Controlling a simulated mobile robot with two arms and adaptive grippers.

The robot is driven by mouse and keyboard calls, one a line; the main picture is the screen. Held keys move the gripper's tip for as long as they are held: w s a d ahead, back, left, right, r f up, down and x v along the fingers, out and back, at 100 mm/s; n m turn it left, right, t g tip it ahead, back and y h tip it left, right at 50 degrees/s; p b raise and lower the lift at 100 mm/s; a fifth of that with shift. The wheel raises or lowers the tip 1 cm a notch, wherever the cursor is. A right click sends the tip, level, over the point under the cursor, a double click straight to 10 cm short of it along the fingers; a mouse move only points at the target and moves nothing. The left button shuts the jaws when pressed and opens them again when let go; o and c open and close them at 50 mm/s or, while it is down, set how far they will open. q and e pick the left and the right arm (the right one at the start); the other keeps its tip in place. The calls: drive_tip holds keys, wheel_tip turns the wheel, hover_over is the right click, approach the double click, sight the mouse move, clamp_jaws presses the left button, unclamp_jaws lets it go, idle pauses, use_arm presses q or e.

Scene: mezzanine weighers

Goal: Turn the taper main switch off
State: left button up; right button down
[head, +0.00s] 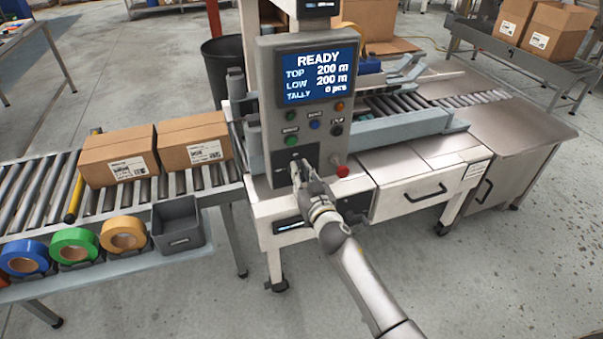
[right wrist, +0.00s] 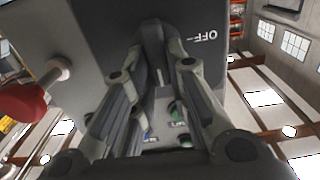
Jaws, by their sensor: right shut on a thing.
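The taper's control panel (head: 262,130) stands upright in the head view, its blue screen (head: 318,78) lit with READY. The main switch sits low on the panel, on a dark plate (head: 282,162), mostly hidden by my right gripper (head: 301,168). In the right wrist view the fingers of my right gripper (right wrist: 155,58) are shut on the dark switch handle (right wrist: 152,38), one on each side. An OFF mark (right wrist: 203,37) shows on the plate beside it. The handle's exact angle is hard to tell. My left gripper is not in view.
A red stop button (head: 342,171) sticks out just right of the gripper and shows in the right wrist view (right wrist: 25,100). Several coloured buttons lie above the switch. Cartons (head: 118,157) stand on the roller conveyor at left; a drawer (head: 405,195) is at right.

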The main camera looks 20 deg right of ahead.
drive_tip(key=shift+n, duration=0.3)
drive_tip(key=shift+a+f+n+b, duration=0.25)
drive_tip(key=shift+n+b, duration=0.2)
drive_tip(key=shift+n, duration=2.4)
drive_tip(key=shift+a+f+n+b, duration=0.25)
drive_tip(key=shift+n+b, duration=0.2)
drive_tip(key=shift+n, duration=2.45)
drive_tip(key=shift+a+f+n+b, duration=0.25)
drive_tip(key=shift+n+b, duration=0.2)
drive_tip(key=shift+n, duration=2.4)
drive_tip(key=c, duration=1.4)
unclamp_jaws()
drive_tip(key=shift+s, duration=0.1)
